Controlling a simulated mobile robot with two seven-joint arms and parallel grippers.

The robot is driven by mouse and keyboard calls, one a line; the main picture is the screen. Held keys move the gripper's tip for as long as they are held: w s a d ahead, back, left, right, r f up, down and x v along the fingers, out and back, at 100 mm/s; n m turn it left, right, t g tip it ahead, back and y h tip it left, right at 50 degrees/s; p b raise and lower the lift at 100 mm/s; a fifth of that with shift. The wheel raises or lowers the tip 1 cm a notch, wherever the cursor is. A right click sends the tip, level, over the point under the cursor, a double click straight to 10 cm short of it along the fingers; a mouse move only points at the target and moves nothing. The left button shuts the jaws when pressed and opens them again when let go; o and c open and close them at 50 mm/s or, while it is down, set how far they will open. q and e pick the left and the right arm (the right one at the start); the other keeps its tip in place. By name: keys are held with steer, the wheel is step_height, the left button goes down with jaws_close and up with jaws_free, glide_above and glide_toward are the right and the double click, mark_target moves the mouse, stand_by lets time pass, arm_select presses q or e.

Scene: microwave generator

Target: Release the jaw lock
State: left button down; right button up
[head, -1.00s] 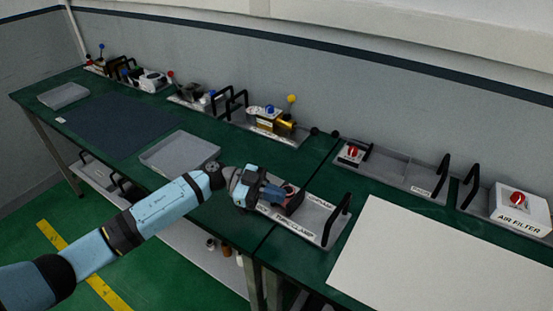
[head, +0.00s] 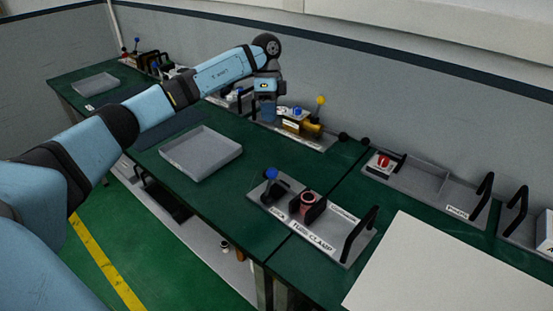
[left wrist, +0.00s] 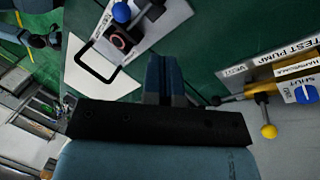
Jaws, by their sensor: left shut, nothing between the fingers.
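The tube clamp fixture (head: 300,231) is a grey tray on the green bench, labelled TUBE CLAMP. It carries a black lever with a blue ball knob (head: 271,174), a reddish ring-shaped part (head: 307,200) in a dark block, and a black handle. In the left wrist view the blue knob (left wrist: 121,12) and the ring part (left wrist: 121,40) show at the top. My left gripper (head: 266,115) is above the back of the bench, apart from the clamp, near the test pump. Its fingers (left wrist: 165,80) are together and empty. My right gripper is out of view.
The test pump (head: 304,124) with a yellow ball knob (head: 320,100) is close by my left gripper. An empty grey tray (head: 200,153) lies left of the clamp. A white panel (head: 440,270) lies at right.

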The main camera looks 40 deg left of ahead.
arm_select(q)
glide_toward(269, 182)
steer(key=w+a+f, duration=0.2)
steer(key=w+f, duration=0.3)
steer(key=s, duration=0.1)
steer(key=s+d+p, duration=0.1)
steer(key=shift+s+d, duration=0.25)
steer(key=shift+s, duration=0.1)
steer(key=shift+s+d, duration=0.2)
steer(key=shift+d+f, duration=0.1)
steer(key=shift+s, duration=0.1)
